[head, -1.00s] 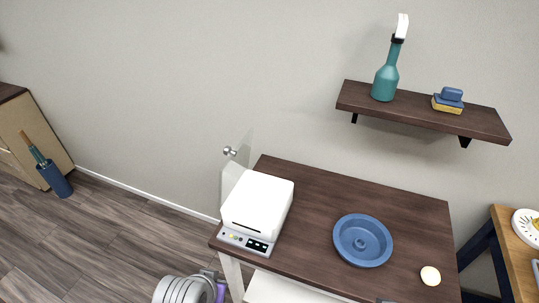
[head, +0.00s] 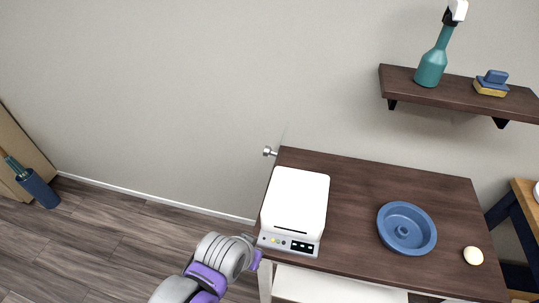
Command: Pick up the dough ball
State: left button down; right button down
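The dough ball (head: 473,256) is a small, pale cream round lump. It lies on the dark wooden table (head: 345,205) near its right front, to the right of a blue round dish. Nothing touches it. My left arm comes in from the bottom, with its wrist and gripper (head: 255,258) beside the table's left front corner, next to the white appliance. The gripper is far to the left of the dough ball; its fingers are too small and unclear to tell open from shut. My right gripper is not in view.
A white appliance with a button panel (head: 294,211) stands at the table's left. The blue dish (head: 407,228) has a raised centre. A wall shelf (head: 455,94) holds a teal spray bottle (head: 431,68) and sponges (head: 491,84). The tabletop between appliance and dish is clear.

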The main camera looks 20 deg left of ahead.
aim_at(473, 255)
jog(key=j+z, duration=0.1)
jog(key=j, duration=0.55)
jog(key=k+j, duration=0.1)
jog(key=j, duration=0.55)
jog(key=z, duration=1.6)
jog(key=i+l, duration=0.7)
jog(key=l, duration=0.2)
jog(key=i+l+u, duration=0.1)
jog(key=u, duration=0.25)
jog(key=i+l+u, duration=0.1)
jog(key=l+u, duration=0.25)
jog(key=i+l+u, duration=0.1)
jog(key=u, duration=1.1)
